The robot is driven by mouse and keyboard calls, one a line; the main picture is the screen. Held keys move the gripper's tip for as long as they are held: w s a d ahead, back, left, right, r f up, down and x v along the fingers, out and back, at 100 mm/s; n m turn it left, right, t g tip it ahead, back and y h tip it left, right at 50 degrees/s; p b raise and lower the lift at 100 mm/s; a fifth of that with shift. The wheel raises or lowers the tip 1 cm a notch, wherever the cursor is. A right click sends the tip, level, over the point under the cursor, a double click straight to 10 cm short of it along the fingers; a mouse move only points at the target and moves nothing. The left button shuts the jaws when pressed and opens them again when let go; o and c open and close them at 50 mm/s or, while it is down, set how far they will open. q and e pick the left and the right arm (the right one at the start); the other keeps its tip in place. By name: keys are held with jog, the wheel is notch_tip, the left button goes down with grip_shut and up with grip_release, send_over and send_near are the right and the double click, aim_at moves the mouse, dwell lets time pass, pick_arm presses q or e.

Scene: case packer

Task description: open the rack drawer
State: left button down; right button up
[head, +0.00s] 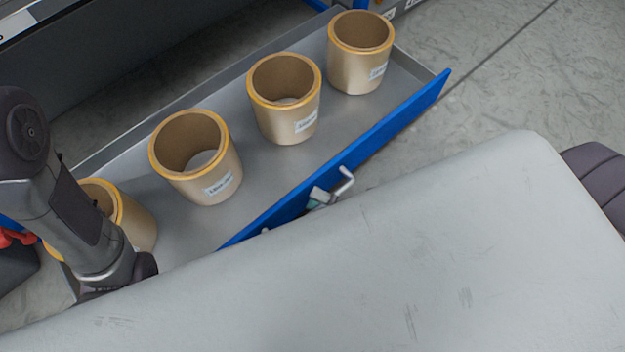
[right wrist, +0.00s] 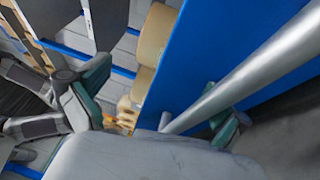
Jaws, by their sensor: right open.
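The rack drawer (head: 228,158) is pulled out, with its inside showing in the head view. Its blue front (head: 385,135) carries a metal handle (head: 346,182). My right gripper (head: 320,198) is at the handle, partly hidden by a grey surface. In the right wrist view the handle (right wrist: 250,80) runs along the blue front (right wrist: 210,55). The right gripper (right wrist: 160,112) is open there, one finger left of the blue front and the other near the handle's underside. I cannot tell whether it touches. My left arm enters at left; its gripper is hidden.
Several tan pots with yellow rims, such as this pot (head: 285,98), stand in a row in the drawer. A large grey surface (head: 430,260) covers the lower right of the head view. Floor (head: 500,70) is clear beyond the drawer's far end.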

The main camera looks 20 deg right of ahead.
jog(key=shift+t, duration=0.3)
jog(key=r, duration=0.4)
jog(key=w+r, duration=0.1)
jog(key=r, duration=0.1)
jog(key=shift+d+r, duration=0.1)
jog(key=shift+r, duration=0.05)
jog(key=shift+g+h, duration=0.5)
jog(key=shift+h, duration=0.1)
jog(key=f, duration=0.5)
jog(key=shift+s+d+f, duration=0.15)
jog(key=shift+s+d, duration=0.2)
jog(key=shift+s, duration=0.05)
jog(key=shift+c, duration=0.5)
jog(key=shift+s+d+f, duration=0.3)
jog(key=shift+s+d, duration=0.3)
jog(key=shift+s, duration=0.25)
jog(key=shift+s+d+f, duration=0.25)
jog(key=shift+s+d, duration=0.3)
jog(key=shift+s, duration=0.25)
jog(key=shift+c, duration=1.2)
jog(key=shift+v, duration=1)
jog(key=shift+c, duration=1.2)
jog(key=f+v, duration=0.2)
jog(key=v, duration=0.8)
